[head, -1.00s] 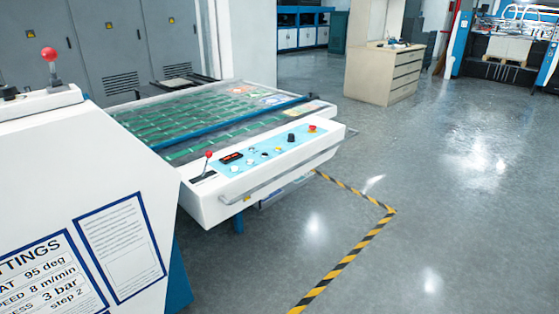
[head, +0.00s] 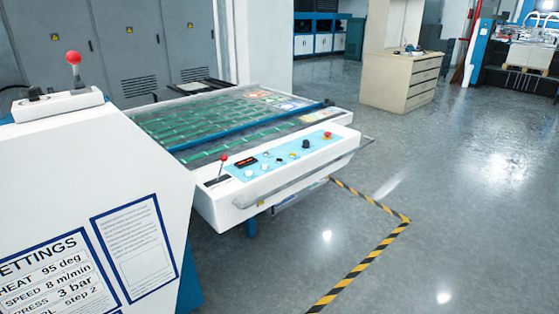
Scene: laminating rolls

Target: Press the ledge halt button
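The ledge halt button looks to be the small red knob (head: 327,134) at the far right end of the light-blue control panel (head: 275,160). The panel lies on the white front ledge (head: 245,212) of the laminating machine. The red knob is unobstructed, and nothing touches it. A black knob (head: 306,144), several small buttons and a red-lit display (head: 247,162) share the panel. A red-tipped lever (head: 224,158) stands at the ledge's left end. Neither of my grippers is in view.
A white machine housing (head: 100,170) with a settings sheet (head: 58,276) and a red-ball lever (head: 73,58) fills the near left. A metal rail (head: 300,182) runs along the ledge front. Yellow-black floor tape (head: 362,264) marks the floor. The grey floor (head: 470,210) to the right is clear.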

